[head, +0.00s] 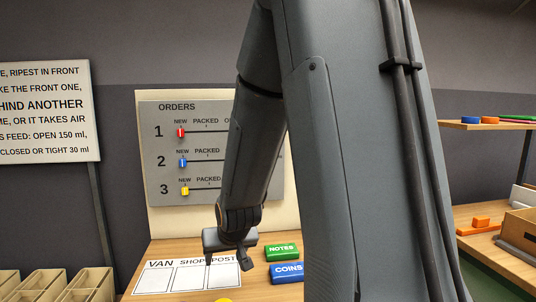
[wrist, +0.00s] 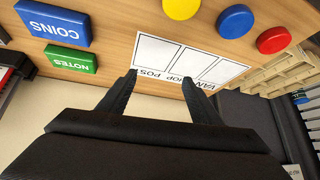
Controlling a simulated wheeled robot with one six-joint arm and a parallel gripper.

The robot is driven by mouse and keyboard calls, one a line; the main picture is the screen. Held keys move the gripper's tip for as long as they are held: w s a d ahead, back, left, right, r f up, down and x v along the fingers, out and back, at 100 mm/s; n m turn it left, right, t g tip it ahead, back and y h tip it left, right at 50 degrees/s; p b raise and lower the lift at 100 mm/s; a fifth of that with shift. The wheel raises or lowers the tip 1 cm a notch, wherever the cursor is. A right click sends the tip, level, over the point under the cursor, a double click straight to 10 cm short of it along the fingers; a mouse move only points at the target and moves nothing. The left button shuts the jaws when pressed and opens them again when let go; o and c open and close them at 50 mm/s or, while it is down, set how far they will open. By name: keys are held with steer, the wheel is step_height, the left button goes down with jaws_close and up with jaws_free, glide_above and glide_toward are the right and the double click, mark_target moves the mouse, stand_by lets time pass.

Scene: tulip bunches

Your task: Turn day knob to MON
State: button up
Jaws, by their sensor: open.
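No day knob and no MON mark can be made out in either view. My gripper (head: 224,260) hangs at the end of my arm over the wooden table, by the white card marked VAN, SHOP and POST (head: 188,278). In the wrist view my gripper (wrist: 159,77) has its two fingers apart with nothing between them. The same card (wrist: 190,60) lies just beyond the fingertips there. My arm hides the middle and right part of the orders board (head: 165,190) in the head view.
A green NOTES block (head: 282,251) and a blue COINS block (head: 287,272) lie right of my gripper. Yellow (wrist: 181,8), blue (wrist: 235,21) and red (wrist: 273,40) round pieces lie past the card. Wooden crates (head: 85,285) stand at left. A shelf (head: 490,125) is at right.

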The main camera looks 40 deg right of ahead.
steer(key=w+d+r+m+t+h+p, duration=0.25)
steer(key=w+d+r+t, duration=0.3)
steer(key=d+r, duration=0.55)
steer(key=w+d+r+m+t+h+p, duration=0.2)
steer(key=w+d+r+t+h, duration=0.3)
steer(key=d+r, duration=0.55)
steer(key=w+d+f+g+y+p, duration=0.1)
steer(key=w+d+p, duration=0.1)
steer(key=w+d, duration=0.3)
steer(key=shift+w+f, duration=0.2)
steer(key=shift+w, duration=0.95)
steer(key=shift+g, duration=0.25)
steer(key=c, duration=1)
steer(key=shift+c, duration=0.3)
